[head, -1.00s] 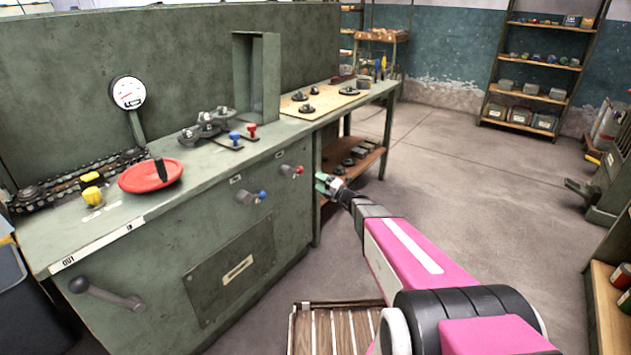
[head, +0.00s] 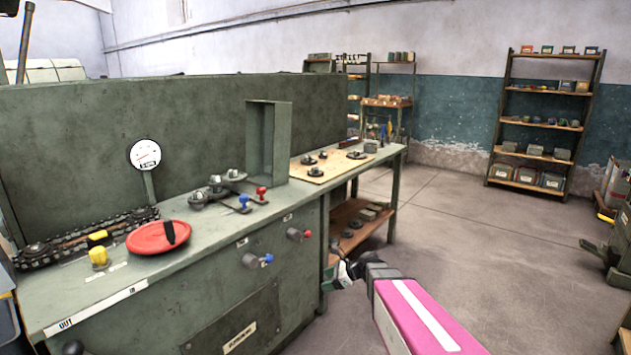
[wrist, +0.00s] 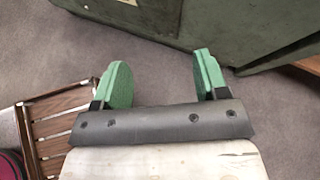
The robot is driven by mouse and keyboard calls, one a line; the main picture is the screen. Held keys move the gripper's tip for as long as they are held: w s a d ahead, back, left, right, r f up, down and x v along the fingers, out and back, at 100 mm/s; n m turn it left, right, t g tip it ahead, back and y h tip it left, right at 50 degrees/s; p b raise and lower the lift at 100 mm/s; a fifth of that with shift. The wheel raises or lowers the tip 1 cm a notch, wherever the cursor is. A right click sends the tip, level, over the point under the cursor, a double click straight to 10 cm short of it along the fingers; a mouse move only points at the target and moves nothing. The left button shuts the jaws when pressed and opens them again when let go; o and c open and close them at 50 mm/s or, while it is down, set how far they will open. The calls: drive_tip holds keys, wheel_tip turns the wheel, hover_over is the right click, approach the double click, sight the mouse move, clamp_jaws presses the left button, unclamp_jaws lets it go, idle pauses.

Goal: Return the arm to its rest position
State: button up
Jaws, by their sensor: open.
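My gripper (wrist: 158,82) shows in the wrist view with its two green fingers spread apart and nothing between them. Grey floor lies beyond the fingertips, and the base of the green machine bench is at the upper right there. In the head view my pink arm reaches up from the bottom edge, and my gripper (head: 341,274) is beside the right end of the bench (head: 110,292), below its top. The fingers are small and partly hidden in that view.
A red disc (head: 159,237), a yellow knob (head: 98,257) and a gauge (head: 145,155) are on the bench. A wooden slatted platform (wrist: 63,120) lies left of my gripper. A lower shelf (head: 352,216) is near it. Open floor (head: 460,240) extends to the right.

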drive_tip(key=s+d+n+g+h, duration=0.2)
drive_tip(key=s+d+n+h, duration=0.9)
drive_tip(key=n, duration=0.8)
drive_tip(key=shift+s+d+n+g, duration=0.3)
drive_tip(key=shift+s+d+g, duration=0.1)
drive_tip(key=shift+s+d, duration=1.35)
drive_tip(key=shift+s+a, duration=0.2)
drive_tip(key=shift+a, duration=0.05)
